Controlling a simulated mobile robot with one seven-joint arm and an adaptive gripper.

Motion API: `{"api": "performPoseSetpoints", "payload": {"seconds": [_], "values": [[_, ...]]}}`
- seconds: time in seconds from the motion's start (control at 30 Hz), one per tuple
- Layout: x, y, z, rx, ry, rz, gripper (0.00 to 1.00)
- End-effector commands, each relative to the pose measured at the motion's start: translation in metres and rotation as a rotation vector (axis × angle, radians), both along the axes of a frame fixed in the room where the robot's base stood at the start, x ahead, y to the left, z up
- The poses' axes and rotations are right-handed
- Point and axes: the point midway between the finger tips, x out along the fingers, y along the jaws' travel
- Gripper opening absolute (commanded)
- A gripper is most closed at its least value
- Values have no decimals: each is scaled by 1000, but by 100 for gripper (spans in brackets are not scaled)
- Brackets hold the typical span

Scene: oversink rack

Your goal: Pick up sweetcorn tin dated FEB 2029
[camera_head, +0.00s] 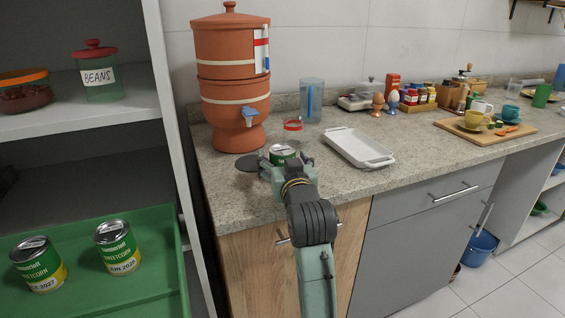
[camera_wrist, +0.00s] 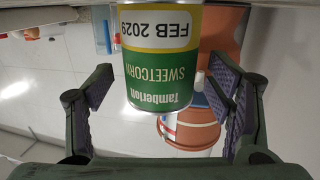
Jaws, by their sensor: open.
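A green and yellow sweetcorn tin (camera_head: 283,154) stands upright on the counter, below the clay water dispenser's tap. In the wrist view, which is upside down, the tin (camera_wrist: 162,55) shows the label "Tamberloft SWEETCORN" and the date "FEB 2029". My gripper (camera_head: 285,163) is at the tin, low over the counter. In the wrist view, my gripper (camera_wrist: 160,95) is open, with a finger to each side of the tin and visible gaps between them. In the head view, my gripper hides the tin's lower part.
Two other sweetcorn tins stand in a green tray (camera_head: 155,258) at left: one (camera_head: 39,265) ends in 2027, another (camera_head: 117,247) appears to end in 2028.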

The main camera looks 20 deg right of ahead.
Motion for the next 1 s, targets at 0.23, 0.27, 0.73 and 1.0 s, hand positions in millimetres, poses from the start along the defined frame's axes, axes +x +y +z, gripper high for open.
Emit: {"api": "performPoseSetpoints", "payload": {"seconds": [0.23,0.27,0.73,1.0], "values": [[0,0,0,0,0,0,68],[0,0,0,0,0,0,66],[-1,0,0,0,0,0,35],[-1,0,0,0,0,0,17]]}}
